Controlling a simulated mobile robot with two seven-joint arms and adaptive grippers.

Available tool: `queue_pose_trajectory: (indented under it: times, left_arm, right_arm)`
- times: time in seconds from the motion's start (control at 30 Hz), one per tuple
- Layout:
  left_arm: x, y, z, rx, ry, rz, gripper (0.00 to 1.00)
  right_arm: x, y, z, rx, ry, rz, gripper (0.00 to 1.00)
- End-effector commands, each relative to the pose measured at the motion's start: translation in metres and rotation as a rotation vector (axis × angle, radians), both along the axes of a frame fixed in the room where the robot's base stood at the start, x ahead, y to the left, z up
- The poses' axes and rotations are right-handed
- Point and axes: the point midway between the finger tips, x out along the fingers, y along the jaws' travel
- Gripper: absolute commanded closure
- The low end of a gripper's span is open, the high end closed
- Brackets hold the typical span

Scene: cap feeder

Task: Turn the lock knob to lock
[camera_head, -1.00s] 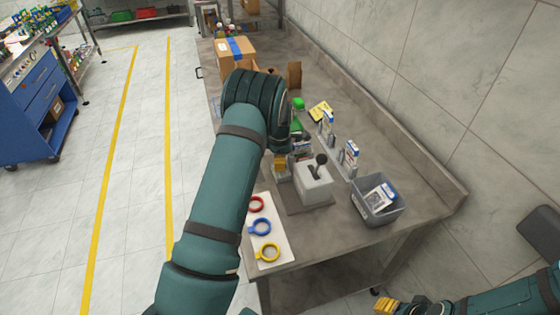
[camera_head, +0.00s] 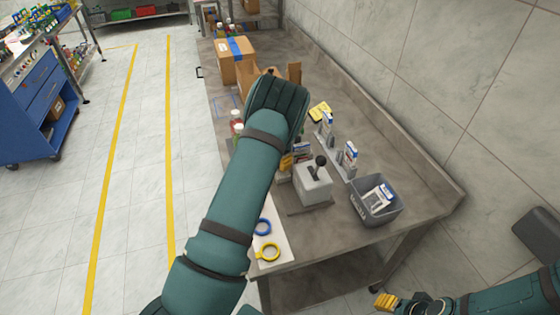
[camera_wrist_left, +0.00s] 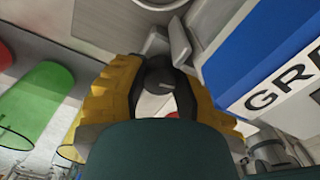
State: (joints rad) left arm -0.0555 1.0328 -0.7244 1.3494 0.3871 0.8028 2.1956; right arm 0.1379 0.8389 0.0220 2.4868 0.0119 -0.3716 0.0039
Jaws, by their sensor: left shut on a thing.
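My left gripper (camera_head: 287,163) is low over the bench, just left of the grey box with a black ball-topped lever (camera_head: 313,185). Its yellow fingers also show in the left wrist view (camera_wrist_left: 160,95). They are shut on a small dark round knob (camera_wrist_left: 158,72), which I take to be the lock knob. The fingers cover its sides, so its turn angle is hard to read. In the head view my wrist and forearm hide the knob. My right gripper (camera_head: 385,301) is low at the front, off the bench, and its jaw gap is unclear.
A grey bin (camera_head: 362,211) with packets stands right of the grey box. Small upright packs (camera_head: 351,153) stand behind. A white board with blue and yellow rings (camera_head: 271,252) lies in front. A cardboard box (camera_head: 235,60) and bottles (camera_head: 237,127) are farther back.

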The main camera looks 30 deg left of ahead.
Motion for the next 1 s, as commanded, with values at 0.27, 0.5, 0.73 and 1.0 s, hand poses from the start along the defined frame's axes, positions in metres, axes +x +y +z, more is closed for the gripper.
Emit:
queue_pose_trajectory:
  times: [0.27,0.5,0.73,1.0]
  left_arm:
    - [-0.0006,-0.0002,-0.0009,0.000,0.002,0.051,1.00]
    - [-0.0007,-0.0003,-0.0011,0.000,0.002,0.055,1.00]
    - [-0.0007,-0.0003,-0.0010,-0.001,0.003,0.054,0.37]
    - [-0.0003,-0.0002,-0.0004,-0.001,0.001,0.053,0.36]
  right_arm:
    - [-0.0001,0.0000,0.0018,0.001,0.000,0.000,0.53]
    - [-0.0002,-0.0001,0.0018,0.000,0.000,0.000,0.53]
    - [-0.0002,-0.0002,0.0017,0.000,0.000,0.000,0.53]
    - [-0.0002,-0.0002,0.0017,0.000,0.000,0.000,0.53]
